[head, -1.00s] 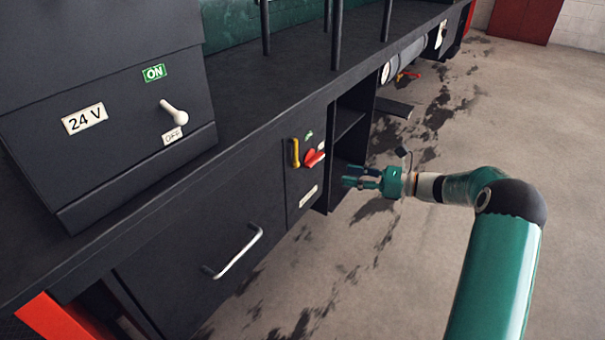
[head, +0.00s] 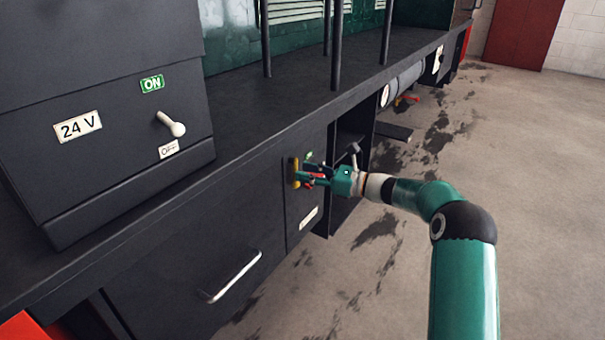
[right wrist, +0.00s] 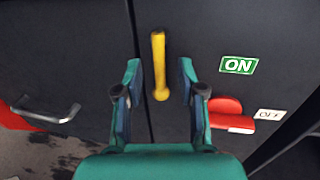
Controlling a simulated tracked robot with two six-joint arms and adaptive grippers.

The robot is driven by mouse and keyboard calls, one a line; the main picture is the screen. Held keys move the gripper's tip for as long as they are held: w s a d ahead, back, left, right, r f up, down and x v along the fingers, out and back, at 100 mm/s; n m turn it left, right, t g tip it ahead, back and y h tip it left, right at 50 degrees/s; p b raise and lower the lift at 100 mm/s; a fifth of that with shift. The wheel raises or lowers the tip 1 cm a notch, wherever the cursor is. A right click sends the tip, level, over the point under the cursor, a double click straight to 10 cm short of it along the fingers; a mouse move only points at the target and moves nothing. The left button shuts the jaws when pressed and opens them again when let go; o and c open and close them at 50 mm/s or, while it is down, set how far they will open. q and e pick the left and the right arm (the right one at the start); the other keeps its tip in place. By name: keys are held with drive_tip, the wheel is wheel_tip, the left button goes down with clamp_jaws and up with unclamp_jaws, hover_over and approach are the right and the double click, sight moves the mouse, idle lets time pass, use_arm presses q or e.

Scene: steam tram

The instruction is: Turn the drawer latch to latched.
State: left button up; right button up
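A yellow lever (head: 296,172), which looks like the drawer latch, stands upright on the dark cabinet front, near the seam beside the large drawer front (head: 180,290). In the right wrist view the yellow lever (right wrist: 159,62) is near vertical, between the two fingers. My right gripper (head: 307,174) is open at the lever, with one finger on each side; gaps show between the fingers and the lever in the wrist view (right wrist: 159,72). I cannot tell how far the tips are from the panel. My left gripper is not in view.
A red switch handle (right wrist: 226,107) sits just right of the fingers, by a green ON label (right wrist: 238,65) and an OFF label. The drawer's silver handle (head: 235,277) is lower left. A 24 V box (head: 100,130) stands on the ledge. Open floor lies right.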

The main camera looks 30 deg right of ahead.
drive_tip(key=shift+x, duration=0.95)
clamp_jaws()
drive_tip(key=shift+d, duration=0.15)
